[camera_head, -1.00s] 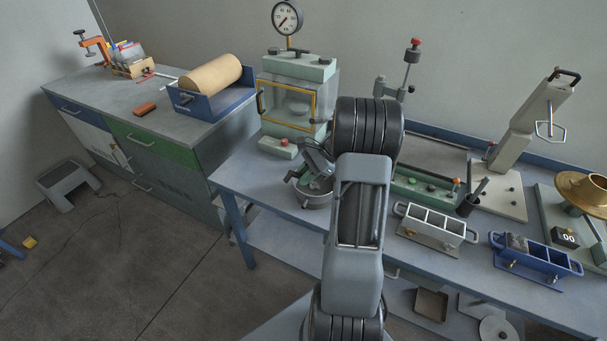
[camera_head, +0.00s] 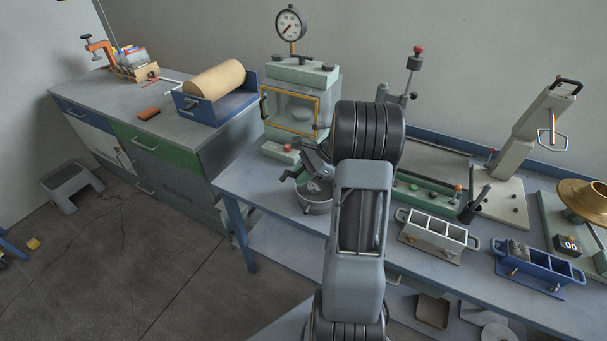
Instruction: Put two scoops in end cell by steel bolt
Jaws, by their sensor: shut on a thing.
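My gripper (camera_head: 312,163) is over the round grey pan (camera_head: 316,207) at the left part of the bench, partly hidden by my own arm. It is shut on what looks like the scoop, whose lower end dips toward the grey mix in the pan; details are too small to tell. A pale grey three-cell mould (camera_head: 434,229) stands right of my arm, its cells seemingly empty, with a brassy bolt head at its front left and a greyer one to the right. A blue three-cell mould (camera_head: 541,269) stands further right, grey material heaped in its left cell.
A glass-fronted press with a gauge (camera_head: 291,109) stands behind the pan. A brass bowl (camera_head: 586,198) is at far right.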

